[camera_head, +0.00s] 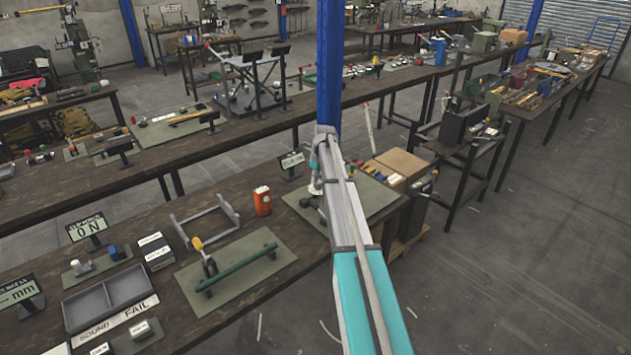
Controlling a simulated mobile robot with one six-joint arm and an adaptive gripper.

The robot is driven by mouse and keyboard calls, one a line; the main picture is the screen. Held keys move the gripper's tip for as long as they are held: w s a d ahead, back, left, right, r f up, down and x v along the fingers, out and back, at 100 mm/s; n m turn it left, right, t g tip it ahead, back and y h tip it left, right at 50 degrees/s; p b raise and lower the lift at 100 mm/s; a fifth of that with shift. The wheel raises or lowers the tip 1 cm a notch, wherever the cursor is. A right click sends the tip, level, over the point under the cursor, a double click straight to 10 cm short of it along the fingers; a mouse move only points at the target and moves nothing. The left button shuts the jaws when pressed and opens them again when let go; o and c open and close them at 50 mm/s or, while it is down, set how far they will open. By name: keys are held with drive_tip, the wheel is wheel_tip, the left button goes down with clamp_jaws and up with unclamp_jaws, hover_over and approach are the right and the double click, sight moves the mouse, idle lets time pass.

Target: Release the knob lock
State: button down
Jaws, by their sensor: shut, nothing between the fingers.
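My arm reaches up from the bottom of the view to a green mat (379,201) at the right end of the near bench. My gripper (314,201) is at the far end of the arm, low over the mat's left part. It is small, dark and partly covered by my arm; it looks shut and empty. A pale lever with a red tip (367,115) rises just right of my arm; its base is hidden. I cannot make out a knob lock; whatever is behind my arm on this mat is hidden. Whether my gripper touches anything is not clear.
An orange-red can (262,201) and a grey frame (205,217) stand left of my gripper. A small sign (291,162) and a blue post (330,70) are close behind.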

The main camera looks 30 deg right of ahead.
drive_tip(key=shift+w+r+p, duration=0.45)
drive_tip(key=shift+r+p, duration=0.3)
drive_tip(key=shift+r, duration=0.1)
drive_tip(key=shift+w+r+p, duration=0.45)
drive_tip(key=shift+r+p, duration=0.35)
drive_tip(key=shift+r, duration=0.1)
drive_tip(key=shift+w+r+p, duration=0.45)
drive_tip(key=shift+r+p, duration=0.3)
drive_tip(key=shift+r, duration=0.1)
drive_tip(key=s+a+f+n, duration=0.1)
drive_tip(key=s+a+n, duration=0.9)
drive_tip(key=s, duration=0.2)
drive_tip(key=s+a+n+h+b, duration=0.1)
drive_tip(key=s+a+n, duration=0.8)
drive_tip(key=s+n, duration=0.2)
drive_tip(key=s+a+f+n+g+b, duration=0.1)
drive_tip(key=s+a+n, duration=0.9)
drive_tip(key=s, duration=0.5)
drive_tip(key=shift+a+f+n+h, duration=0.3)
drive_tip(key=shift+f+n, duration=0.05)
drive_tip(key=shift+n, duration=0.15)
